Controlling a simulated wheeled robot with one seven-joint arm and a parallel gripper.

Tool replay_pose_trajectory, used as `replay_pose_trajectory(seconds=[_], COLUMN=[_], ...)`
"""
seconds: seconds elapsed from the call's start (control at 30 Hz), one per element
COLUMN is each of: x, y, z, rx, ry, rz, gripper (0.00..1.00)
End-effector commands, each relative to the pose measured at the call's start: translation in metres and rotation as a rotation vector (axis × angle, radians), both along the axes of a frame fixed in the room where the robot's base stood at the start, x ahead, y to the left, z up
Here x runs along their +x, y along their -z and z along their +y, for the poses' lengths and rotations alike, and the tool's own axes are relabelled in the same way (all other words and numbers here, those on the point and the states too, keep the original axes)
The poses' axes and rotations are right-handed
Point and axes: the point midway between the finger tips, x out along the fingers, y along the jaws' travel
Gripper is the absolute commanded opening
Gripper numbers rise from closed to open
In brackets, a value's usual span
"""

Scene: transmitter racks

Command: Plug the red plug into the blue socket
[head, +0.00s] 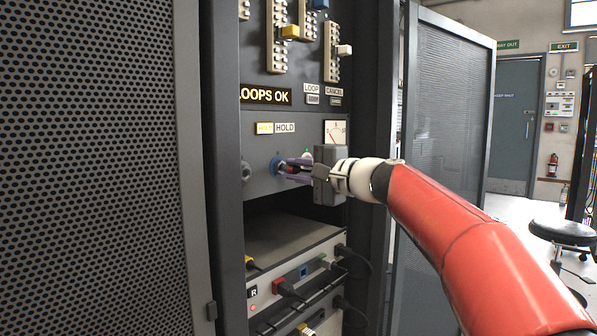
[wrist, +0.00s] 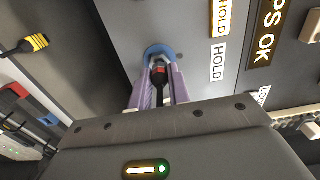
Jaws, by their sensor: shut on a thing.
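The blue socket (head: 276,165) is a round blue ring on the grey panel below the HOLD labels. In the wrist view its ring (wrist: 152,50) shows just beyond my fingertips. My gripper (head: 291,169) is level with the socket, its purple fingers pointing at it. In the wrist view my gripper (wrist: 158,88) is shut on the red plug (wrist: 158,71), which has a red front and a black body. The plug lines up with the middle of the ring, its front at the opening. Its tip is hidden, so I cannot tell how deep it sits.
A grey round socket (head: 246,170) is left of the blue one. Below is an open bay (head: 290,230), then a unit with cabled plugs and a small square blue port (head: 303,272). A gauge (head: 335,131) is close above my gripper. Perforated doors (head: 90,170) flank the rack.

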Motion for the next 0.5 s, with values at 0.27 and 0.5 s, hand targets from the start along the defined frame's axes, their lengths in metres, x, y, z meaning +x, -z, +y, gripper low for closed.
replay_pose_trajectory(seconds=[0.27, 0.5], x=[0.0012, 0.0041], y=[-0.0002, -0.0003], z=[0.0019, 0.0058], rx=[0.000, 0.000], ry=[-0.001, -0.001], rz=[0.000, 0.000], gripper=[0.00, 0.00])
